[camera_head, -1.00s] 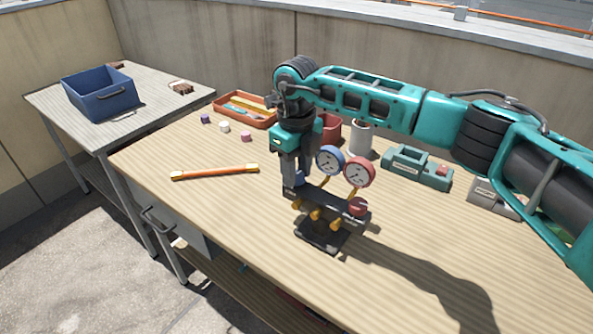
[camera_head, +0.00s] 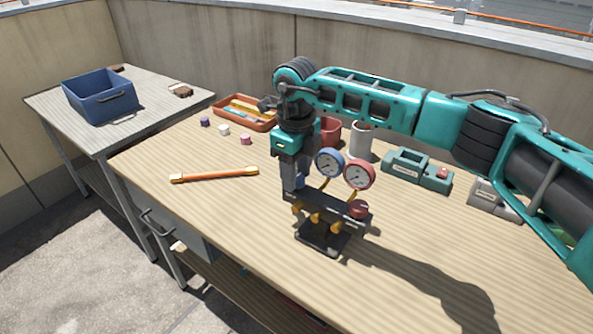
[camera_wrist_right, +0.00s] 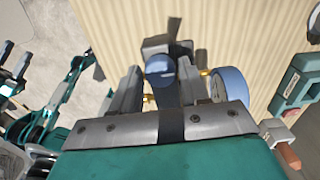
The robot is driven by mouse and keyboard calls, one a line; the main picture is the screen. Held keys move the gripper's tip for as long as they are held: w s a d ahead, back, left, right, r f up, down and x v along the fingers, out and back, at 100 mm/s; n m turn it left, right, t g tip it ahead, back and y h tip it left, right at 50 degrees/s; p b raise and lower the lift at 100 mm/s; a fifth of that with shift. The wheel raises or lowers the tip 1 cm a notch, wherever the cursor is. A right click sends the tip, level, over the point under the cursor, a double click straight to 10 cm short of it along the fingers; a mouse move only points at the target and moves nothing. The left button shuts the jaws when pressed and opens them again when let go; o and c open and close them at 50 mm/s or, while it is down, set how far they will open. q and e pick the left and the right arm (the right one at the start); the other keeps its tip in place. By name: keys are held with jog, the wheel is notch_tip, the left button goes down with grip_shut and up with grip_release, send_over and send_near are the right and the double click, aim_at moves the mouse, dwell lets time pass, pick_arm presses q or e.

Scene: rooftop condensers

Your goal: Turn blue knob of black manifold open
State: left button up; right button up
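The black manifold (camera_head: 330,210) stands on a foot on the wooden table, with a blue gauge (camera_head: 330,162), a red gauge (camera_head: 359,173) and several yellow fittings. Its red knob (camera_head: 358,208) is at the right end. My right gripper (camera_head: 289,187) points down at the left end. In the right wrist view the blue knob (camera_wrist_right: 160,70) sits between the fingers of this gripper (camera_wrist_right: 160,78), which look closed against its sides. In the head view the gripper hides the blue knob.
An orange-and-yellow bar (camera_head: 214,174) lies left of the manifold. Small caps (camera_head: 224,130), an orange tray (camera_head: 243,113), a red cup (camera_head: 328,131), a grey cup (camera_head: 360,141) and a teal device (camera_head: 417,170) stand behind. A blue bin (camera_head: 102,104) is on the side table.

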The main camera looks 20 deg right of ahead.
jog(key=shift+o, duration=1.4)
notch_tip(320, 180, up, 13)
